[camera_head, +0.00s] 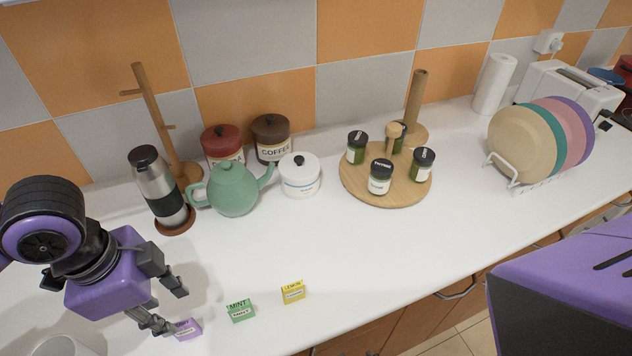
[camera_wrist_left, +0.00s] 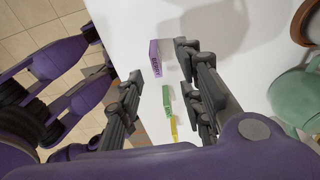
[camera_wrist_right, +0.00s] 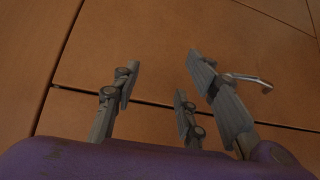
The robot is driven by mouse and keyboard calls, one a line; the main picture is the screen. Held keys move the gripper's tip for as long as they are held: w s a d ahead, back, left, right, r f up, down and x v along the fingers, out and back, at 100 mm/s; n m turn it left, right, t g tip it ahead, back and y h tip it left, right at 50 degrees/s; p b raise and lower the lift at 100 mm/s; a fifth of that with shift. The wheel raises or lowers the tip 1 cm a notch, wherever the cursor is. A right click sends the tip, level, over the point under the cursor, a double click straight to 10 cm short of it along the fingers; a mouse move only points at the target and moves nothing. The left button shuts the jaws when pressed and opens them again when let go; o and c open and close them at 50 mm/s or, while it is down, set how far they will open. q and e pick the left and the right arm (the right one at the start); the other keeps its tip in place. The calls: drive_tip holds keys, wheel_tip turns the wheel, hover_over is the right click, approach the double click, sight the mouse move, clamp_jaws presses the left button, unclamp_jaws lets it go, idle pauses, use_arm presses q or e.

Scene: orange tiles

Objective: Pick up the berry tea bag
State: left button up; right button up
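The berry tea bag is a small purple packet (camera_head: 187,329) standing near the counter's front edge at the lower left of the head view. Its BERRY label shows in the left wrist view (camera_wrist_left: 155,58). My left gripper (camera_head: 170,311) is open above and beside it. In the left wrist view the packet lies ahead, between the lines of the spread fingers (camera_wrist_left: 158,88), and nothing is held. My right gripper (camera_wrist_right: 165,85) is open and empty in front of brown cabinet fronts. The head view shows only a purple part of my right arm.
A green mint packet (camera_head: 240,311) and a yellow packet (camera_head: 293,292) stand to the right of the berry one. A green teapot (camera_head: 233,190) and a steel flask (camera_head: 159,190) stand behind. A white cup (camera_head: 62,346) is at the lower left. The front middle counter is clear.

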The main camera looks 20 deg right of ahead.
sight(180, 324)
use_arm(q)
drive_tip(key=f, duration=0.1)
drive_tip(key=s+f, duration=0.1)
drive_tip(key=f, duration=0.1)
drive_tip(key=shift+s+d, duration=0.1)
drive_tip(key=shift+d, duration=0.1)
drive_tip(key=f, duration=0.3)
drive_tip(key=shift+w+d+f, duration=0.25)
drive_tip(key=shift+d+f, duration=0.05)
drive_tip(key=shift+f, duration=0.35)
use_arm(e)
drive_tip(key=s, duration=0.1)
drive_tip(key=s+f, duration=0.1)
drive_tip(key=s, duration=0.1)
drive_tip(key=shift+d+f+g, duration=0.2)
drive_tip(key=shift+d+g, duration=0.05)
drive_tip(key=shift+g, duration=0.05)
use_arm(q)
drive_tip(key=shift+c, duration=0.2)
drive_tip(key=c, duration=0.7)
